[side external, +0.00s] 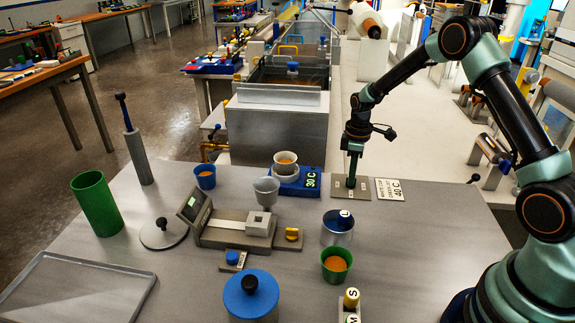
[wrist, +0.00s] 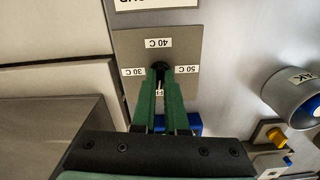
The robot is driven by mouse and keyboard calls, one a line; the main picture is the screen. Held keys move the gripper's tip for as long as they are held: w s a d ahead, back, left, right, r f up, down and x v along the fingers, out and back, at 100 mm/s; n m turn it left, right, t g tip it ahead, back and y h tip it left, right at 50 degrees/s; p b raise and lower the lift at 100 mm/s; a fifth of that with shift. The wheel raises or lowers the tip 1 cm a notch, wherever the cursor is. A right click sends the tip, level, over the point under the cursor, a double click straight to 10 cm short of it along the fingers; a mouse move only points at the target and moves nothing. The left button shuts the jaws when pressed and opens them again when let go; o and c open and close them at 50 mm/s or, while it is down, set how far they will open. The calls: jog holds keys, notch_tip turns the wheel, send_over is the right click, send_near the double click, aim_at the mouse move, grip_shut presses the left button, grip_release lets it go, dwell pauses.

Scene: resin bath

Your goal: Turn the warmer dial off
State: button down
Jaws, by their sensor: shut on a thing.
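The warmer dial is a small black knob (wrist: 160,66) on a grey plate (wrist: 190,50) marked 30 C, 40 C and 50 C in the wrist view. A fourth label (wrist: 159,93) shows only partly between my fingers. My gripper (wrist: 159,75) points down with its green fingers shut on the knob. The fingers hide most of it, and I cannot tell its setting. In the side view my gripper (side external: 351,182) stands upright over the grey plate (side external: 339,187).
Bench space right of the jar is clear.

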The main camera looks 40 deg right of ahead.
jog(key=shift+n, duration=1)
jog(key=c, duration=0.9)
grip_release()
jog(key=shift+c, duration=0.2)
jog(key=shift+r, duration=0.1)
notch_tip(320, 180, up, 12)
